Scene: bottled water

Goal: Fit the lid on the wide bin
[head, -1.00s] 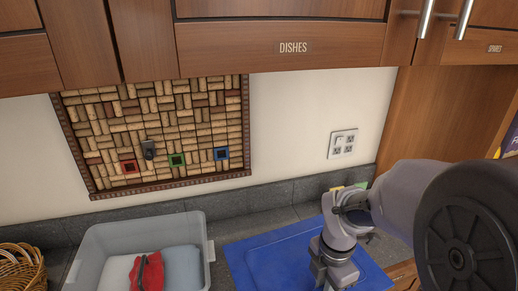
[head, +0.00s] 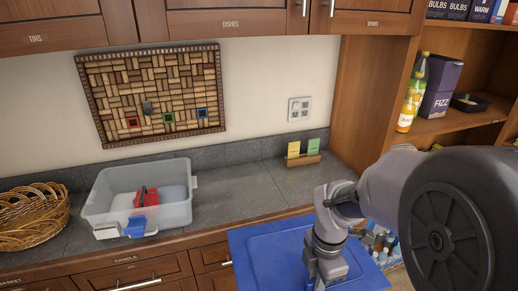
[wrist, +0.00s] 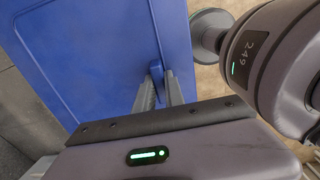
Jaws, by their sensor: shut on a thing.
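The blue lid (head: 262,258) is flat and rectangular, roughly level, in front of the counter and to the right of the bin. My gripper (wrist: 160,88) is shut on the lid's small raised handle, and the lid (wrist: 90,50) fills much of the wrist view. In the head view my gripper (head: 325,278) comes down on the lid from above, hiding part of it. The wide bin (head: 180,212) is a translucent, open-topped tub on the counter at left. It holds a red item (head: 146,197) and pale items. The lid is apart from the bin.
A wicker basket (head: 30,222) stands left of the bin. The grey counter (head: 245,190) is clear right of the bin up to a small card holder (head: 302,160). A shelf unit with bottles (head: 408,105) stands at right. Cupboards hang above.

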